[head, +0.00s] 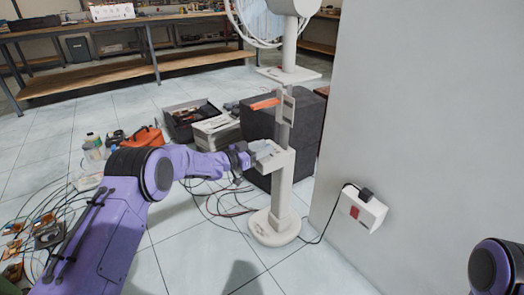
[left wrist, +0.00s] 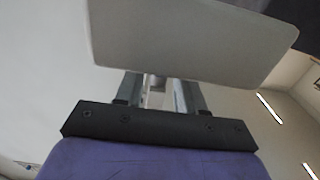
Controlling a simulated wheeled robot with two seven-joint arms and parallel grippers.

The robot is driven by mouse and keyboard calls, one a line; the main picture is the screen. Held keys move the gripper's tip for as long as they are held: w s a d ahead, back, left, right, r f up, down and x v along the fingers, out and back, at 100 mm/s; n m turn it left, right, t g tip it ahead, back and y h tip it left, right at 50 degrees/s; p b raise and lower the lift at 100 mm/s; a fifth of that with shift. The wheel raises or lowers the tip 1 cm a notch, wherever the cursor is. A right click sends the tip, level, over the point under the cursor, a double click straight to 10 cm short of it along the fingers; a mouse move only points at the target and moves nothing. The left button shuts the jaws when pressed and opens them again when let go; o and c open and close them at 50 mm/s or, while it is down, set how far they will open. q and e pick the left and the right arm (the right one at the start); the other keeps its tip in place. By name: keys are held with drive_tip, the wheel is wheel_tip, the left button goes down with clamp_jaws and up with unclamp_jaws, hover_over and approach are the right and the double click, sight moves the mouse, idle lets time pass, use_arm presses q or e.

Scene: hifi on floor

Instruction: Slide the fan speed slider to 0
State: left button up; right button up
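The white pedestal fan (head: 283,190) stands upright on the floor, its head cut off by the top edge in the head view. A white box juts from its pole, and my left gripper (head: 266,155) is at that box. In the left wrist view a pale panel (left wrist: 190,42) hides the fingertips of my left gripper (left wrist: 158,92). The two fingers stand apart, with a small pale round part visible between them. I cannot tell whether they touch it. The speed slider cannot be made out. My right gripper is out of view.
A dark grey box (head: 258,125) stands close behind the pole. A white power box (head: 361,208) is near the grey wall (head: 430,120). Cables and tools lie on the left floor. Tiles in front of the fan are clear.

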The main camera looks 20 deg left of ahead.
use_arm(q)
clamp_jaws()
idle(1.4)
